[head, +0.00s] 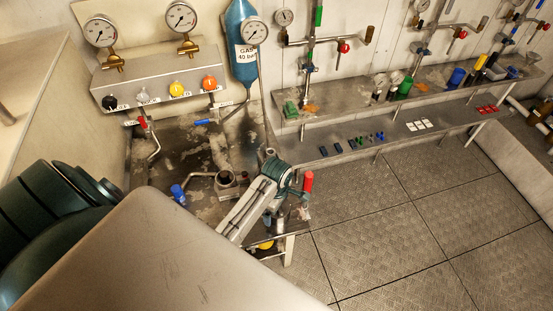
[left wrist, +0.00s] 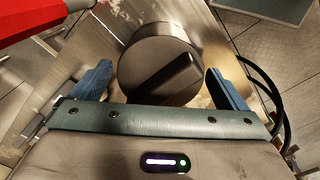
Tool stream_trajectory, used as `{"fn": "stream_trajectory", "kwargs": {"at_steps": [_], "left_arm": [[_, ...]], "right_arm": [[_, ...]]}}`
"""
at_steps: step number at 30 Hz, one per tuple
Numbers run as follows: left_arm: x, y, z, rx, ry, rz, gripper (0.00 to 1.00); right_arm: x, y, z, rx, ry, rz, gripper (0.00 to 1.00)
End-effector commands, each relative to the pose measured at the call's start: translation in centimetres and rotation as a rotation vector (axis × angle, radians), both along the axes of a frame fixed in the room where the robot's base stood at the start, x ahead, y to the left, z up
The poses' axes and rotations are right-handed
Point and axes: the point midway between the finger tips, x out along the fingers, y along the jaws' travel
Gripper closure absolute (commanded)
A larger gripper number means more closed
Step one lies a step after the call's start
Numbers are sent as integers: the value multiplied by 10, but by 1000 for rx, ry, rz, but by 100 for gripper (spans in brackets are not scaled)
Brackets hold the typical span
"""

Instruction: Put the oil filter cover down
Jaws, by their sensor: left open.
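The oil filter cover (left wrist: 150,60) is a round dark grey cap with a raised bar handle across its top, seen in the left wrist view. It appears to rest on a worn metal surface. My left gripper (left wrist: 158,78) is open, with one blue finger on each side of the cover and visible gaps beside it. In the head view my left arm reaches over the workbench's right end and hides the cover. My right gripper is not in view.
A dark round fitting (head: 226,179) with a pipe stands on the worn bench (head: 170,170). A red handle (head: 307,181) is close to my arm and also shows in the left wrist view (left wrist: 35,18). A blue-handled valve (head: 178,193) is to the left. Floor at right is clear.

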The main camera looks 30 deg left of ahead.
Motion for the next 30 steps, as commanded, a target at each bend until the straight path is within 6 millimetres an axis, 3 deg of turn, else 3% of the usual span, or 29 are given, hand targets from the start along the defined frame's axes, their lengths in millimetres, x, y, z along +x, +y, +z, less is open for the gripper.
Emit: {"fn": "stream_trajectory", "kwargs": {"at_steps": [10, 15, 30], "left_arm": [[1, 0, 70, 1, -5, 1, 5], [0, 0, 96, 1, -2, 0, 5], [-1, 0, 102, 1, 0, -3, 5]], "right_arm": [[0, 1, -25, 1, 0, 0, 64], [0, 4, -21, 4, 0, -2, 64], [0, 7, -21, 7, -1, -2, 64]]}}
